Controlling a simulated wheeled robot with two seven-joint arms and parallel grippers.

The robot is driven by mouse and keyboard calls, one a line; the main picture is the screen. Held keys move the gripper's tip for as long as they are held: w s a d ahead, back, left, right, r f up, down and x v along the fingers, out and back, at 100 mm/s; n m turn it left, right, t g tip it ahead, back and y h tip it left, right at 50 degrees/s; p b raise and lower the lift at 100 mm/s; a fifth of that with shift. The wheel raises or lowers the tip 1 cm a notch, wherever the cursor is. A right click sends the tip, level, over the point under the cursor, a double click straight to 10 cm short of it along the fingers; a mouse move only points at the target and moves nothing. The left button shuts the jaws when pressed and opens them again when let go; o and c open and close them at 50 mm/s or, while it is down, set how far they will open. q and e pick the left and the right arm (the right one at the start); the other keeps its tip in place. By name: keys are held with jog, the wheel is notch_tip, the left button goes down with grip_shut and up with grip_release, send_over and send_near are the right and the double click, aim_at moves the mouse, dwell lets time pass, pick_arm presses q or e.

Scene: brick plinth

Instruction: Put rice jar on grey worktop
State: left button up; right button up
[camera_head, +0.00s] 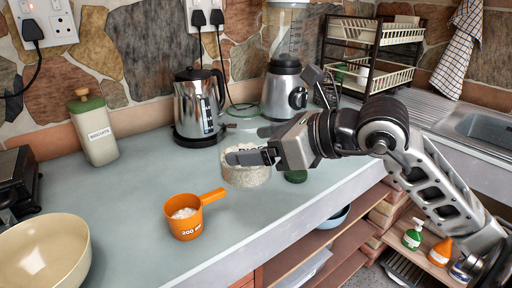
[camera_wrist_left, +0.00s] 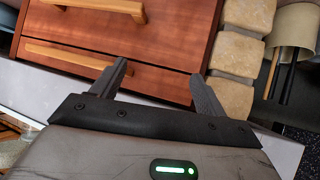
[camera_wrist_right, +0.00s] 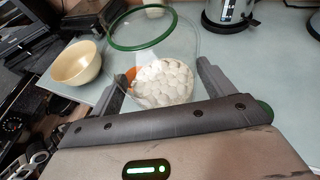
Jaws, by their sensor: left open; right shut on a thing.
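The rice jar (camera_head: 246,178) is a clear glass jar with white contents and partly hidden lettering. My right gripper (camera_head: 256,157) is shut on it over the grey worktop (camera_head: 130,200). In the right wrist view the jar (camera_wrist_right: 162,82) sits between the fingers, with a green ring at its far end. I cannot tell whether its base touches the worktop. My left gripper (camera_wrist_left: 160,74) is open and empty in the left wrist view, in front of wooden drawers; the head view does not show it.
An orange measuring cup (camera_head: 184,222) and a cream bowl (camera_head: 45,255) stand at the left front. A kettle (camera_head: 198,110), blender (camera_head: 285,92) and biscuits canister (camera_head: 94,130) line the back. A green round thing (camera_head: 295,176) is right of the jar. The middle left is clear.

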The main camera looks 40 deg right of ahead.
jog(key=w+d+f, duration=0.1)
jog(key=w+f, duration=0.1)
jog(key=f, duration=0.1)
jog(key=w+d+f, duration=0.2)
jog(key=w+f, duration=0.1)
jog(key=f, duration=0.1)
jog(key=w+d+f+p, duration=0.1)
jog(key=w+d+f, duration=0.1)
jog(key=w+f, duration=0.1)
jog(key=shift+w+d+f, duration=0.1)
jog(key=shift+d+f, duration=0.1)
jog(key=shift+f, duration=0.3)
jog(key=shift+f, duration=0.15)
